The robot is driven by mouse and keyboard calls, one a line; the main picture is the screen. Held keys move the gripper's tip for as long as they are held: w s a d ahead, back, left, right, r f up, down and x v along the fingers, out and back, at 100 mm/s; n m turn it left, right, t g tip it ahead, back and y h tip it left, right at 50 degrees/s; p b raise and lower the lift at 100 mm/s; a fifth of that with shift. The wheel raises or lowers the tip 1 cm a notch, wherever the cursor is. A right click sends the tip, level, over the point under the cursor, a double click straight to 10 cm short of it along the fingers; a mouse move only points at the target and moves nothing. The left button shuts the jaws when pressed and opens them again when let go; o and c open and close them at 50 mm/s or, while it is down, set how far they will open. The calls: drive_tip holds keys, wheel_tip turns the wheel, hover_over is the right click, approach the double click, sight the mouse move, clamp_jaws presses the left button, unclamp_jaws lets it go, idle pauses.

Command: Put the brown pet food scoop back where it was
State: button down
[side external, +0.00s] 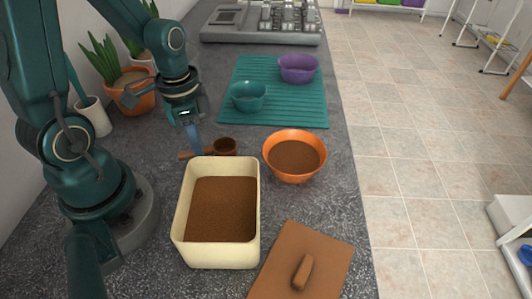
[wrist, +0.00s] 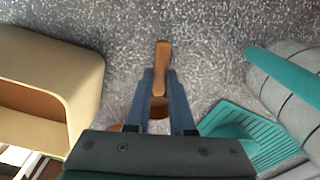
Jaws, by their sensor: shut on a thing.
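The brown pet food scoop (side external: 225,146) is at the counter surface, just behind the cream food bin (side external: 250,255). Its cup is on the right and its handle points left. My gripper (side external: 194,149) is shut on the scoop's handle, pointing down from above. In the wrist view, the wooden handle (wrist: 162,65) runs between the fingertips of my gripper (wrist: 160,80), and the cup is mostly hidden behind the gripper. Whether the scoop touches the counter or hangs slightly above it, I cannot tell. The bin holds brown pet food and is open.
An orange bowl (side external: 271,160) of brown food stands right of the scoop. A brown lid (side external: 325,250) lies in front. A teal mat (side external: 285,104) behind holds a teal bowl (side external: 248,96) and purple bowl (side external: 298,68). A potted plant (side external: 143,101) and white container (side external: 94,117) stand left.

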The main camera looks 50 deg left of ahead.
drive_tip(key=c, duration=0.8)
unclamp_jaws()
wheel_tip(320, 180, up, 12)
drive_tip(key=shift+s+d+r+n+t, duration=0.3)
drive_tip(key=shift+s+d+n+t, duration=0.15)
drive_tip(key=shift+d+n+t, duration=0.5)
drive_tip(key=shift+s+d+r+n+t, duration=0.25)
drive_tip(key=shift+s+d+n+t, duration=0.2)
drive_tip(key=shift+d+n+t, duration=0.55)
drive_tip(key=shift+s+d+r+n+t, duration=0.3)
drive_tip(key=shift+s+d+n+t, duration=0.25)
drive_tip(key=shift+d, duration=0.7)
drive_tip(key=shift+w, duration=0.1)
